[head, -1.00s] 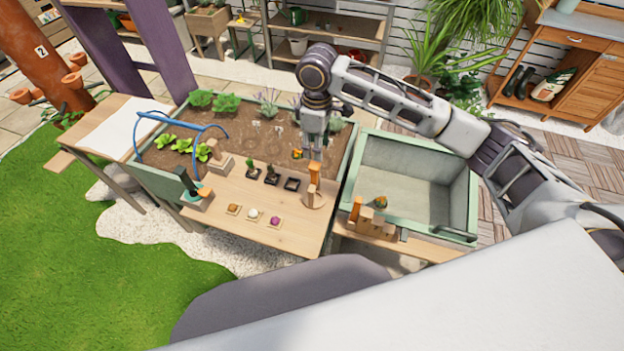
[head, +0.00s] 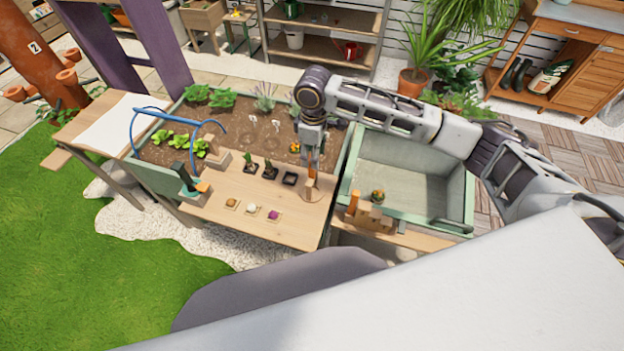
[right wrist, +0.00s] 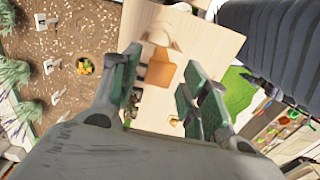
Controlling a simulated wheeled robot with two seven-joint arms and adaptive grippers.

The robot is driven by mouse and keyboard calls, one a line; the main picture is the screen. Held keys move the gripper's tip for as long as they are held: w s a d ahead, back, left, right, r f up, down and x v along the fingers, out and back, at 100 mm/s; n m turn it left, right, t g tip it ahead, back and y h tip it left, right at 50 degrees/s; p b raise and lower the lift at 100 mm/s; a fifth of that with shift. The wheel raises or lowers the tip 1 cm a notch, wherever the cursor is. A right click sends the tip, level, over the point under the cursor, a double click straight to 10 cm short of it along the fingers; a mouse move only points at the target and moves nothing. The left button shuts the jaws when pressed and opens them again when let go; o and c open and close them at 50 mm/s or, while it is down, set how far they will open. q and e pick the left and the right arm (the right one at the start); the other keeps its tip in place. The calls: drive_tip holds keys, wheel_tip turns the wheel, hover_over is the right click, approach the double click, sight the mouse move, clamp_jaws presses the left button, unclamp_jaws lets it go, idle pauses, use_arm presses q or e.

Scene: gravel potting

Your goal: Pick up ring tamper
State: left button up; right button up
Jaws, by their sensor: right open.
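The ring tamper (head: 310,191), with an orange handle and a pale round wooden base, stands at the right end of the wooden work board. My right gripper (head: 312,163) is above its handle, pointing down. In the right wrist view the fingers of my right gripper (right wrist: 166,88) are spread apart. The orange part of the ring tamper (right wrist: 165,73) shows between and beyond them, with its pale base behind. I cannot tell from these views whether the fingers touch the handle. My left gripper is not in view.
Small black pots (head: 270,171) and three small dishes (head: 252,210) stand left of the tamper. The planter bed (head: 245,130) lies behind. A green-rimmed tray (head: 400,190) is to the right, with an orange-handled tool (head: 352,204) on the ledge before it.

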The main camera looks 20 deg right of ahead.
sight(312, 178)
drive_tip(key=shift+f, duration=1.1)
drive_tip(key=shift+a+f+p, duration=0.2)
drive_tip(key=shift+f+p, duration=0.3)
drive_tip(key=shift+f, duration=2.1)
drive_tip(key=shift+c, duration=0.3)
clamp_jaws()
